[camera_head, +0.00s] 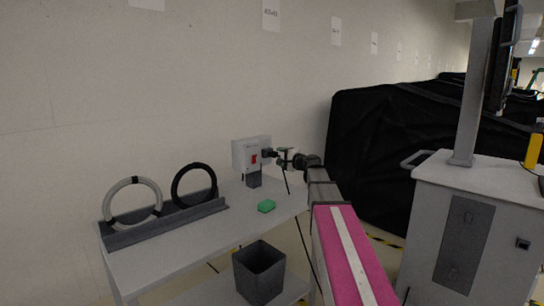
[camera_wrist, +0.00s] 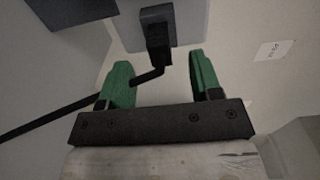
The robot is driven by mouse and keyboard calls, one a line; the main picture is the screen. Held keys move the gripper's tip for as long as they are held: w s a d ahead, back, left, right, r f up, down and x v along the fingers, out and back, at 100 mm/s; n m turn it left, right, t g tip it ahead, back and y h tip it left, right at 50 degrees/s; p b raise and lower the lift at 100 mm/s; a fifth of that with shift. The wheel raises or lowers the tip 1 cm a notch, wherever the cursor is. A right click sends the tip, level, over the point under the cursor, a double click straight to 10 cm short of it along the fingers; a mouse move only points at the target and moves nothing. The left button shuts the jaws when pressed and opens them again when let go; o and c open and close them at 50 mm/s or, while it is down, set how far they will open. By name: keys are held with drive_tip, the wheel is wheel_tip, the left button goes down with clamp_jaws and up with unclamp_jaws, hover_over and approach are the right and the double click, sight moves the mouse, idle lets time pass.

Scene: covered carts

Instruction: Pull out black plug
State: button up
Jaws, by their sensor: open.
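The black plug (camera_wrist: 158,42) sits in the grey face of a socket box, and its black cable (camera_wrist: 60,112) bends off to the left across my left finger. My gripper (camera_wrist: 160,62) is open, with green fingers on either side of the plug's near end; gaps show on both sides and nothing is held. In the head view my gripper (camera_head: 284,157) is just right of the plug.
The box stands on a grey cart top (camera_head: 235,205). A dark bin (camera_head: 259,272) is in front. A black-covered cart (camera_head: 385,150) stands at right.

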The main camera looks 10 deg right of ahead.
sight(276, 155)
drive_tip(key=shift+x, duration=2.45)
clamp_jaws()
drive_tip(key=shift+s, duration=0.1)
drive_tip(key=shift+v, duration=2.9)
